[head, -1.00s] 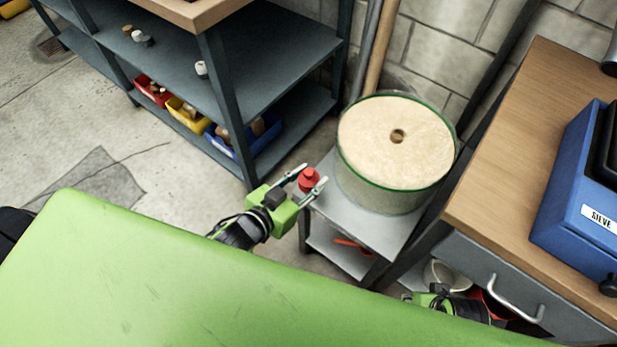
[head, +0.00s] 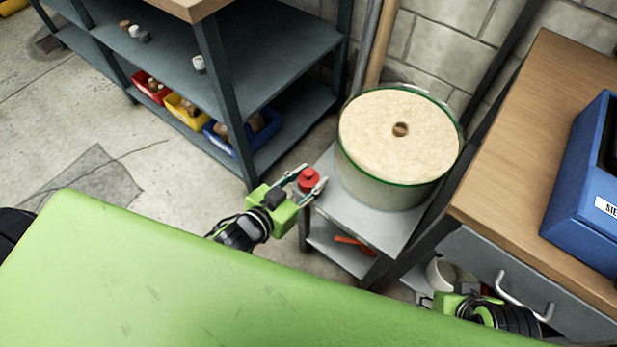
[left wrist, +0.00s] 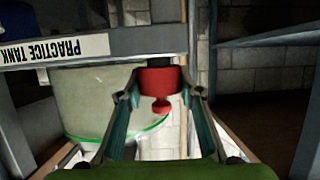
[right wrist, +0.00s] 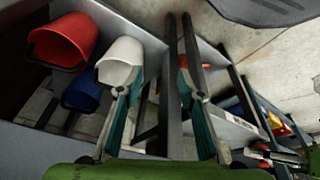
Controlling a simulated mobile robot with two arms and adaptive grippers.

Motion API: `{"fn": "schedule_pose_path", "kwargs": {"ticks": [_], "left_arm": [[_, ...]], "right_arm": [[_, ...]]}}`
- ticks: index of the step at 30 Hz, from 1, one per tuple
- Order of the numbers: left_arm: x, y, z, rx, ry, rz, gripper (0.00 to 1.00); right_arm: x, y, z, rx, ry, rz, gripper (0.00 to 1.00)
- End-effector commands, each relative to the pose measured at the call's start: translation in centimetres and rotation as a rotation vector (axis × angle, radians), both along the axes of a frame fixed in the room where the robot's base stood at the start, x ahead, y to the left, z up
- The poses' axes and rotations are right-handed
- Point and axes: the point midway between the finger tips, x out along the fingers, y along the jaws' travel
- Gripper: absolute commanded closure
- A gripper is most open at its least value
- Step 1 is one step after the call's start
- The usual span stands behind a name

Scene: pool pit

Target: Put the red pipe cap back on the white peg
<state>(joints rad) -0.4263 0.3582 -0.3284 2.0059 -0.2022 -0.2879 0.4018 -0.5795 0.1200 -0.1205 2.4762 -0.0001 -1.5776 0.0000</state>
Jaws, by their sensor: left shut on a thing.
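The red pipe cap (head: 309,178) is between the fingertips of my left gripper (head: 307,182), which is shut on it, at the left edge of the small grey stand (head: 327,165). In the left wrist view the red cap (left wrist: 160,82) sits between both fingers, its narrower knob towards the camera. A dark piece shows just beyond it; I cannot tell if they touch. I cannot make out the white peg for certain. My right gripper (right wrist: 155,75) is open below the drawer, one fingertip overlapping a white cup (right wrist: 121,58); contact is unclear.
A round tank (head: 385,200) with a holed tan top stands on the stand. A shelf unit (head: 255,70) with small bins is behind left. A wooden bench (head: 510,150) with a blue case (head: 590,190) is right. Red (right wrist: 62,38) and blue (right wrist: 80,92) cups hang near the white one.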

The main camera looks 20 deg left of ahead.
Motion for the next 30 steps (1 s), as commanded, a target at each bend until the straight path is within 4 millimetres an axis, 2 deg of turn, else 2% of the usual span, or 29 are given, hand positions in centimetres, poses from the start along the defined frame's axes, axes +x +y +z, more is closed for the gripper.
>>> {"fn": "schedule_pose_path", "kwargs": {"ticks": [21,30], "left_arm": [[0.0,0.0,0.1,0.0,0.0,0.0,0.87],[0.0,0.0,0.0,0.0,0.0,0.0,0.87]], "right_arm": [[0.1,0.0,0.1,0.0,-0.003,0.0,0.65],[0.1,0.0,-1.2,-0.002,0.013,0.001,0.65]]}}
